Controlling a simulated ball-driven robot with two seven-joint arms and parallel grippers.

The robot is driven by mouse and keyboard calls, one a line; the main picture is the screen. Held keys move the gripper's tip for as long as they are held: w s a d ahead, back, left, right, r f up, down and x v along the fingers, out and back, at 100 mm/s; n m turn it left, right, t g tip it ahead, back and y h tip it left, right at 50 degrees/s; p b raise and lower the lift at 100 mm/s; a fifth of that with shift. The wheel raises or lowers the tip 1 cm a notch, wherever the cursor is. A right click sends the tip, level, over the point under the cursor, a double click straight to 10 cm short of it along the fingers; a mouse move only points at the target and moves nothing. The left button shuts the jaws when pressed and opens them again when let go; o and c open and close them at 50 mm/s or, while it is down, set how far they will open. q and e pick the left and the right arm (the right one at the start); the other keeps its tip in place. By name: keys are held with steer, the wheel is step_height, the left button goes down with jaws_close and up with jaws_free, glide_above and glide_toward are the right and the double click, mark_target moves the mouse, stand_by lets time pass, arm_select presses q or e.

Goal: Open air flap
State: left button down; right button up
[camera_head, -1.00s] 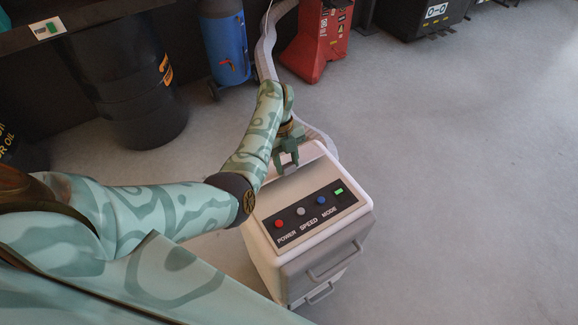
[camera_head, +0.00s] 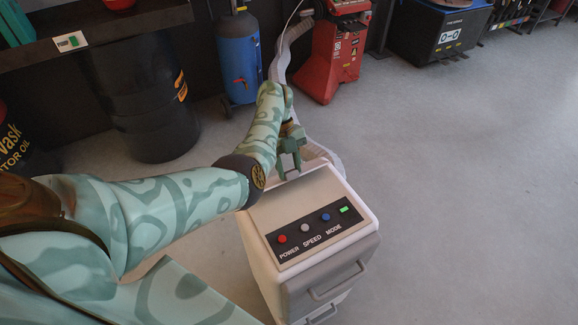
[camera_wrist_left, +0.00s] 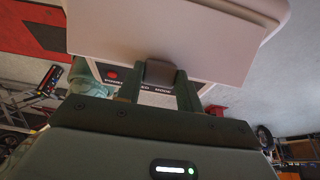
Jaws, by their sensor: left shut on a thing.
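The white machine (camera_head: 352,262) has a top panel with red, grey and blue buttons and a green light. The air flap shows in the left wrist view as a broad pale panel (camera_wrist_left: 165,28) with a dark grey tab (camera_wrist_left: 158,72) at its edge. My left gripper (camera_wrist_left: 160,82) is shut on that tab, one finger on each side. In the head view my left gripper (camera_head: 288,172) is at the top rear of the machine, beyond the buttons. How far the flap is tilted is hard to tell. My right gripper is not in view.
A ribbed hose (camera_head: 283,55) runs up behind the machine. A blue cylinder (camera_head: 238,60), a red machine (camera_head: 333,55) and black drums (camera_head: 148,100) stand farther back. The floor to the right (camera_head: 470,200) is clear.

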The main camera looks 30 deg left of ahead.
arm_select(q)
steer(key=shift+w+d+r, duration=0.1)
steer(key=shift+d, duration=0.05)
stand_by(0.6)
steer(key=c, duration=1)
jaws_free()
steer(key=shift+o, duration=0.4)
steer(key=shift+d, duration=0.1)
steer(key=shift+r, duration=0.1)
steer(key=p+v, duration=0.4)
steer(key=v, duration=1.2)
